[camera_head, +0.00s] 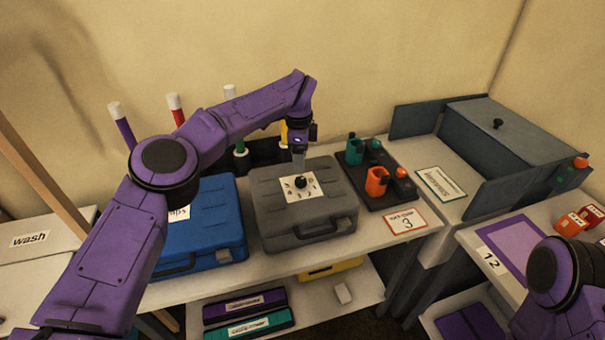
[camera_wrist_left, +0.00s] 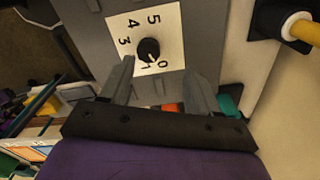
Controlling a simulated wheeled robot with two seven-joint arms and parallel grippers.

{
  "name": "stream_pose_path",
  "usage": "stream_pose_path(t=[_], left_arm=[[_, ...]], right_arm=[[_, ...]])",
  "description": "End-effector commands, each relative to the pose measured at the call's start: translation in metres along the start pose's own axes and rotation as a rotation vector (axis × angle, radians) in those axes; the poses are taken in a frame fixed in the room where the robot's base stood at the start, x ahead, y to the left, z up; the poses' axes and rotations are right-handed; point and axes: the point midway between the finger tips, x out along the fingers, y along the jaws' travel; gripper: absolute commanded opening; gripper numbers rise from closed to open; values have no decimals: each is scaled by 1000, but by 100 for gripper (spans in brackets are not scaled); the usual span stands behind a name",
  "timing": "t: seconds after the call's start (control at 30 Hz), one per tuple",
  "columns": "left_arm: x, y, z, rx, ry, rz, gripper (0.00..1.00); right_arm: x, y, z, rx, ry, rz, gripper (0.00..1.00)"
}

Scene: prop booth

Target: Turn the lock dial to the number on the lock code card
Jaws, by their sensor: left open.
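The lock dial, a black knob (camera_head: 300,182), sits on a white numbered plate on the lid of the grey case (camera_head: 275,212). In the left wrist view the knob (camera_wrist_left: 148,50) has 0, 1, 3, 4 and 5 readable around it; which number it points to is not clear. The lock code card (camera_head: 405,221), white with an orange border, reads 3 and lies right of the case. My left gripper (camera_head: 298,158) is open and empty above the case's far side. In the left wrist view its fingers (camera_wrist_left: 160,82) are apart, one covering part of the plate.
A blue case (camera_head: 205,240) stands left of the grey one. A dark tray (camera_head: 378,192) with green and orange cups lies to the right. Several coloured sticks stand in a dark holder (camera_head: 265,150) behind.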

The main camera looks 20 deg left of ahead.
Motion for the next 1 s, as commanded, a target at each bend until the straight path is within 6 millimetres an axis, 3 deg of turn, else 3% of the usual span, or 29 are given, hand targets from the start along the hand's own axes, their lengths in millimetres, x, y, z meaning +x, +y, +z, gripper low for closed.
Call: stream_pose_path(t=[0.1,0.27,0.57,0.73,0.77,1.0], left_arm=[[31,3,-6,24,-10,20,61],[59,-1,-5,22,-16,28,61],[68,-3,-3,19,-17,28,61],[67,-2,-3,19,-17,29,9],[67,-2,-3,19,-17,29,5],[68,-2,-3,21,-16,30,5]], right_arm=[[-11,1,-4,0,-1,1,43],[-16,2,-6,0,-1,1,43],[-15,1,-6,0,0,0,43],[-16,2,-6,0,0,0,43],[-16,2,-6,0,0,0,43],[-15,1,-6,0,0,0,43]])
